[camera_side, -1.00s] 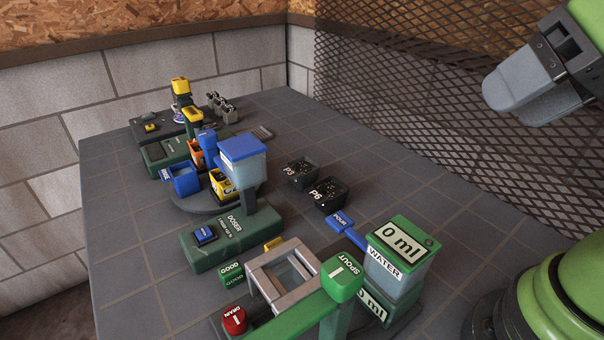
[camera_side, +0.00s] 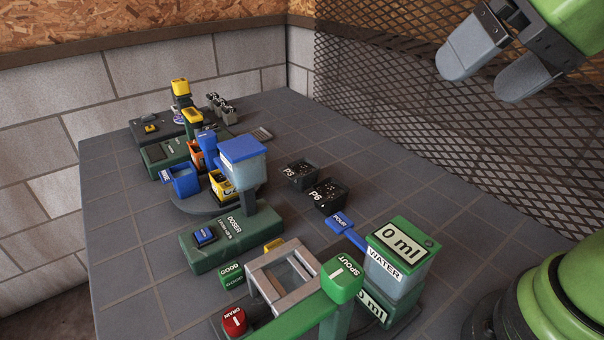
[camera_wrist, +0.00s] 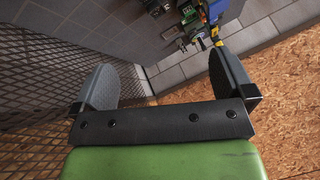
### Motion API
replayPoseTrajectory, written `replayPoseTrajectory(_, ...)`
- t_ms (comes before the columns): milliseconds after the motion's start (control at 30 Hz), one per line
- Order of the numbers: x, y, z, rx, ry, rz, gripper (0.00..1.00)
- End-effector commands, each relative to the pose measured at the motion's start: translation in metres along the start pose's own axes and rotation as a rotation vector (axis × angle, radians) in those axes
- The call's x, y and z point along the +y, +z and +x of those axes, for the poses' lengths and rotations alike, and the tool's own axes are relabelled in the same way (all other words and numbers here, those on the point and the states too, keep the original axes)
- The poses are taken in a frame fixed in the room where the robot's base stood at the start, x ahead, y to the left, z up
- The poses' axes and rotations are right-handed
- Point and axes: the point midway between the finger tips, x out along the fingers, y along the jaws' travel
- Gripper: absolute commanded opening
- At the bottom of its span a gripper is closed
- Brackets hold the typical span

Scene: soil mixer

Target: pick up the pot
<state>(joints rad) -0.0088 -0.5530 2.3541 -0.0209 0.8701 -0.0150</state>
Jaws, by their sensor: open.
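Two small black pots stand on the grey tiled table in the side view, right of the middle: one marked P3 (camera_side: 301,174) and, just nearer, one marked P6 (camera_side: 327,194). Both look filled with dark, speckled matter. Which of them is the pot meant, I cannot tell. My gripper (camera_side: 492,68) is at the upper right of the side view, high above the table and well apart from the pots. Its two grey fingers are spread, with nothing between them. In the wrist view my gripper (camera_wrist: 161,88) is also open and empty.
The doser (camera_side: 238,238) with its blue-lidded hopper stands left of the pots. The water tank (camera_side: 396,252) and green spout (camera_side: 342,278) are in front. A mesh fence (camera_side: 430,130) runs along the right. The table between pots and fence is clear.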

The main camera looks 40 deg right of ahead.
Motion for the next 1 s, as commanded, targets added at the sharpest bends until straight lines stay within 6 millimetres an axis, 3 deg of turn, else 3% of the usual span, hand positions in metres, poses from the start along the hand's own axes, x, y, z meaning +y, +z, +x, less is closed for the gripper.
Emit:
replayPoseTrajectory(100, -0.009, -0.039, 0.023, -0.031, 0.032, -0.046, 1.00)
replayPoseTrajectory(267, -0.019, -0.084, 0.068, -0.065, 0.068, -0.116, 1.00)
replayPoseTrajectory(500, -0.023, -0.129, 0.163, -0.118, 0.115, -0.227, 1.00)
replayPoseTrajectory(700, -0.017, -0.137, 0.251, -0.160, 0.144, -0.317, 1.00)
replayPoseTrajectory(800, -0.013, -0.134, 0.283, -0.176, 0.152, -0.349, 1.00)
replayPoseTrajectory(1000, -0.007, -0.129, 0.316, -0.188, 0.159, -0.383, 1.00)
